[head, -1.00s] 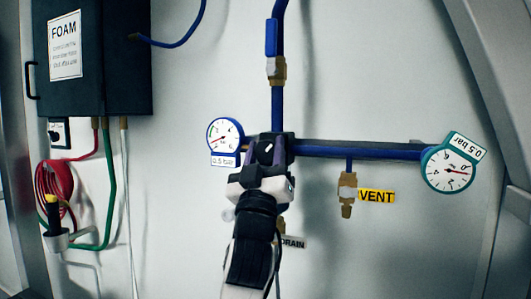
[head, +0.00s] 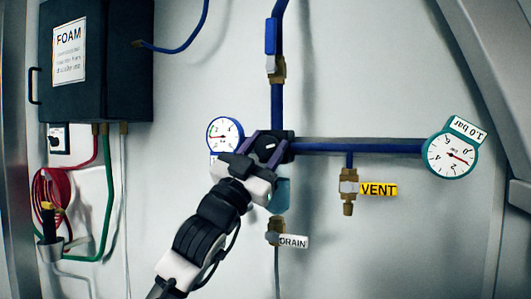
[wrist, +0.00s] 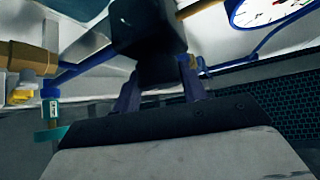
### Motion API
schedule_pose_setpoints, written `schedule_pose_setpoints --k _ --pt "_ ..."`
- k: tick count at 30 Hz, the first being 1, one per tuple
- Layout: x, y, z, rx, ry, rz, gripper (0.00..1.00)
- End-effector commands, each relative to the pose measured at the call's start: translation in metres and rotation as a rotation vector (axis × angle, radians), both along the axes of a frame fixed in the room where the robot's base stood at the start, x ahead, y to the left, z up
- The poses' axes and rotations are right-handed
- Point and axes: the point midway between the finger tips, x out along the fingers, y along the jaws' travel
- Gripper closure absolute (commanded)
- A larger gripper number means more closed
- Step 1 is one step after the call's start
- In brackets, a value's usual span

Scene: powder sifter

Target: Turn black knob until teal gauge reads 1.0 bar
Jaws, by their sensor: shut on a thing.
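The black knob (head: 270,145) with a white mark sits on a black block where the blue pipes meet. My gripper (head: 264,149) is shut on the knob, its purple fingers on either side and my wrist tilted to the lower left. In the wrist view the dark knob body (wrist: 145,40) rises between the fingers (wrist: 160,92). The teal gauge (head: 451,158) at the right pipe end is mounted tilted, its numerals nearly upside down. Its red needle points to the lower right, and its tag (head: 466,129) reads 1.0 bar.
A blue-rimmed gauge (head: 225,134) is left of the knob, its tag mostly hidden by my gripper. A brass VENT valve (head: 348,187) hangs to the right and a DRAIN valve (head: 276,232) below. A FOAM box (head: 95,62) and red hose (head: 50,195) are at left.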

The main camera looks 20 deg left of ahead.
Motion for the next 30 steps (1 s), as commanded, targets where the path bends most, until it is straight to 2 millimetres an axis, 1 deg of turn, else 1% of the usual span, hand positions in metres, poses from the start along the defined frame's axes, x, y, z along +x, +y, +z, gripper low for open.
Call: schedule_pose_setpoints --k 6,12,28,29,30 --pt "-0.0001 0.0010 0.0004 0.074 0.000 0.005 0.80" --pt "0.0002 0.0005 0.0003 0.106 -0.003 0.003 0.80" --pt "0.0001 0.0000 0.0005 0.115 -0.005 -0.001 0.80" --pt "0.0001 0.0000 0.0005 0.115 -0.005 -0.001 0.55" --pt "0.0001 -0.0001 0.0005 0.115 -0.005 -0.001 0.50"
